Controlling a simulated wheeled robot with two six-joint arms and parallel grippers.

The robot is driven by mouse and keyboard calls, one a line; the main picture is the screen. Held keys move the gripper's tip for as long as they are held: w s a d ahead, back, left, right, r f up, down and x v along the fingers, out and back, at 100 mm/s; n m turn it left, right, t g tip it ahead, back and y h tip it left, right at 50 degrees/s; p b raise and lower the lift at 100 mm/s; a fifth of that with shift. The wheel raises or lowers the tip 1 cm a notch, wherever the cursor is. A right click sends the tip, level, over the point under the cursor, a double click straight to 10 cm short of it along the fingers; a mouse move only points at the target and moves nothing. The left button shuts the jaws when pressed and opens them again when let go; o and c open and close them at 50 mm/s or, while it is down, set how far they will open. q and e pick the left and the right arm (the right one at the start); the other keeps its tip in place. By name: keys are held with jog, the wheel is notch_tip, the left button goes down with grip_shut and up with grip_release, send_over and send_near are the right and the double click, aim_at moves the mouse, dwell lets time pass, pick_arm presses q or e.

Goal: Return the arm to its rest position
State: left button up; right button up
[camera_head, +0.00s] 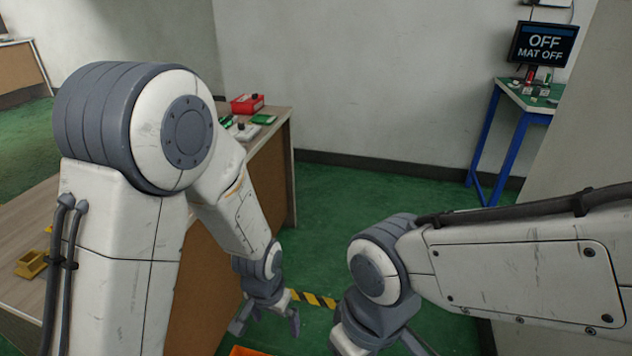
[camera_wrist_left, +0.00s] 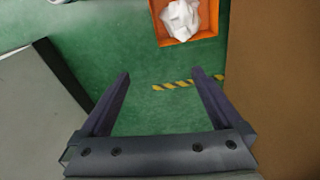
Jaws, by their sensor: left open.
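My left arm reaches down past the wooden counter in the head view. My left gripper (camera_head: 267,326) hangs low over the green floor, beside the counter's side panel. In the left wrist view the left gripper (camera_wrist_left: 160,76) has its two fingers spread wide, with only floor between them. My right arm comes in from the right. Its gripper is partly cut off by the bottom edge of the head view, and its jaw opening is unclear.
The counter (camera_head: 286,165) at left carries a red box (camera_head: 247,103) and a yellow fixture (camera_head: 31,264). A screen (camera_head: 543,44) reads "OFF MAT OFF" above a blue-legged table (camera_head: 485,150). An orange bin (camera_wrist_left: 163,40) holds a white crumpled thing (camera_wrist_left: 181,19). Middle floor is clear.

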pick_arm(q)
jog(key=s+d+r+m+g, duration=0.1)
jog(key=s+d+r+m, duration=0.25)
jog(key=s+r, duration=1.2)
notch_tip(320, 180, up, 18)
jog(key=p, duration=1.8)
jog(key=shift+s+d+n+h, duration=0.15)
jog(key=shift+s+n+h, duration=0.15)
jog(key=shift+s+n, duration=0.05)
